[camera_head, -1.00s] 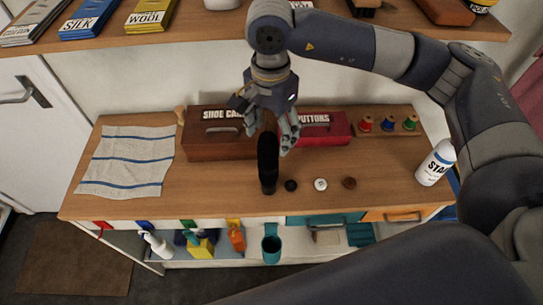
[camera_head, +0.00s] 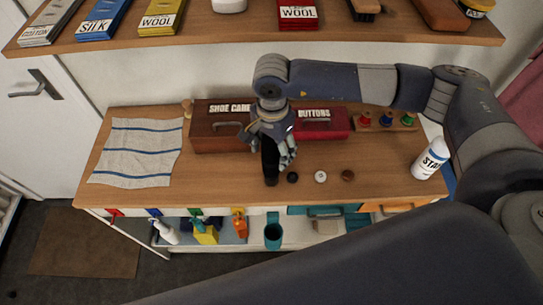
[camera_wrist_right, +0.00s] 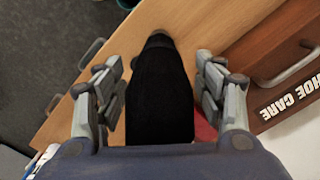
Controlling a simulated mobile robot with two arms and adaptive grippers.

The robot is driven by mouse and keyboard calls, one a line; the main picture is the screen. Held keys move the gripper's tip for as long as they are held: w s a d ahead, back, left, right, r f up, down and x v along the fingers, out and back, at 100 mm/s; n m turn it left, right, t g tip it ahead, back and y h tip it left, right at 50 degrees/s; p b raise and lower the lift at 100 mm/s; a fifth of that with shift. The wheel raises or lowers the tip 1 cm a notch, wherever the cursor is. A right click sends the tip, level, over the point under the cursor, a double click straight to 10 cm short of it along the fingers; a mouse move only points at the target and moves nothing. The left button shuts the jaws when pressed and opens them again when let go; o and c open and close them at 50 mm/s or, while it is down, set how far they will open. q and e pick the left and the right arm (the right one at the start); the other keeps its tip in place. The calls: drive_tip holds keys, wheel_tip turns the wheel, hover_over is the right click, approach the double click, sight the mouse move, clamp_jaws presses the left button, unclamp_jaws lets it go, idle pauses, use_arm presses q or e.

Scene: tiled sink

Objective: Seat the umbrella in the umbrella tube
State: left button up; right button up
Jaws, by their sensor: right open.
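The black folded umbrella (camera_head: 270,164) stands upright near the front of the wooden counter. My right gripper (camera_head: 276,152) is above it, with its fingers pointing down around its upper part. In the right wrist view the umbrella (camera_wrist_right: 160,95) lies between the two open fingers (camera_wrist_right: 162,90), with a gap visible on each side. The gripper hides the umbrella's top in the head view. A teal, open-topped tube (camera_head: 273,235), which looks like the umbrella tube, sits below the counter's front edge. My left gripper is not in view.
Behind the gripper stand a brown shoe care box (camera_head: 215,138) and a red buttons box (camera_head: 325,124). Several small round pieces lie right of the umbrella. A white bottle (camera_head: 431,160) stands at the right, a striped cloth (camera_head: 137,152) lies left. An upper shelf (camera_head: 220,24) overhangs the back.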

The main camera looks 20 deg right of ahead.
drive_tip(key=c, duration=1.4)
